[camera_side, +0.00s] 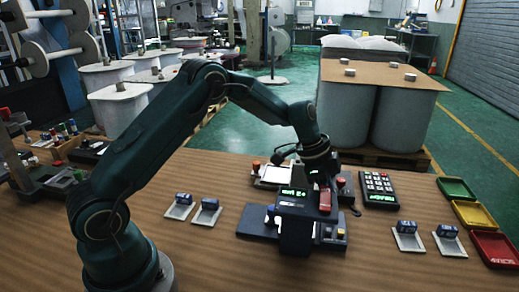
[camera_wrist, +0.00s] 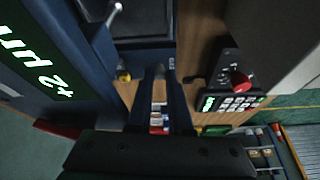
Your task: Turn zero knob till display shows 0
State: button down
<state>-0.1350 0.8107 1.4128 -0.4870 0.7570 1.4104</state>
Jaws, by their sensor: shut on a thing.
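The gauge (camera_side: 293,208) stands on the table in the middle of the side view, with a lit green display (camera_side: 293,193) too small to read there. In the wrist view the display (camera_wrist: 38,65) appears large and turned on its side at the left, and reads +2 µm. My gripper (camera_wrist: 163,72) points at the gauge's side, its two dark fingers close together at the tips. It is shut on what seems to be the zero knob, which the fingers hide. In the side view my wrist comes down behind the gauge, and the fingertips are hidden.
A keypad unit (camera_side: 377,188) stands right of the gauge. Yellow (camera_side: 474,213), green (camera_side: 455,189) and red (camera_side: 495,248) trays line the right edge. Small blue blocks on pale plates (camera_side: 205,217) lie on both sides. The table front is mostly clear.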

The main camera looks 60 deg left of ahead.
jog(key=c, duration=1.1)
grip_release()
